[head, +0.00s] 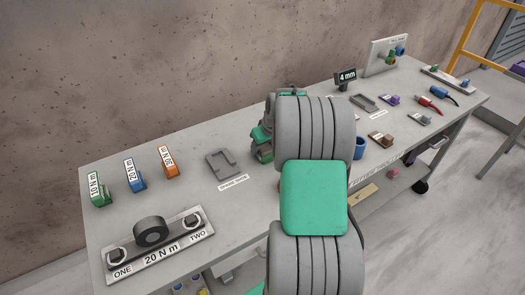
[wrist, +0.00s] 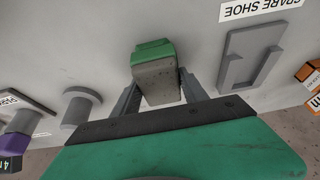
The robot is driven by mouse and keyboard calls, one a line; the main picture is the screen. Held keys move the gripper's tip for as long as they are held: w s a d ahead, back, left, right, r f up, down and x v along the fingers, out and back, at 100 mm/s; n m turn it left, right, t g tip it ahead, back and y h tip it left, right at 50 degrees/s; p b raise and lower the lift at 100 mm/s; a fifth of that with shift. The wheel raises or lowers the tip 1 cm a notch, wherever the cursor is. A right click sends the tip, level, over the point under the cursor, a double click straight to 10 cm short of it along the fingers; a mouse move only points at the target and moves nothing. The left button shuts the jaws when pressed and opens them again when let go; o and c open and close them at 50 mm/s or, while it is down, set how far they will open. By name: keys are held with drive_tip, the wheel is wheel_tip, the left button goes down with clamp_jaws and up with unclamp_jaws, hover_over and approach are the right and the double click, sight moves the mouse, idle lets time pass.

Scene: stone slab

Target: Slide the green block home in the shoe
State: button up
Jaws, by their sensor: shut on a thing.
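My gripper (wrist: 160,88) is shut on a green-topped block with a grey lower body (wrist: 155,70), seen between its two fingers in the wrist view. Whether the block touches the bench is hard to tell. A grey U-shaped shoe (wrist: 235,72), beside a "SPARE SHOE" label, lies apart to the right of the block. The same spare shoe (head: 215,158) lies left of my arm in the head view. Another grey shoe-like holder (head: 363,104) lies at the far right part of the bench. My arm hides the bench middle in the head view.
Green (head: 101,199), blue (head: 139,186) and orange (head: 172,171) labelled pieces stand at the bench's left. A "20 N m" plate (head: 205,241) with a dark ring lies at the front. A grey round post (wrist: 80,106) is left of my gripper. Purple (head: 390,99) and brown pieces lie right.

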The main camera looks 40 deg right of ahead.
clamp_jaws()
drive_tip(key=shift+r, duration=0.15)
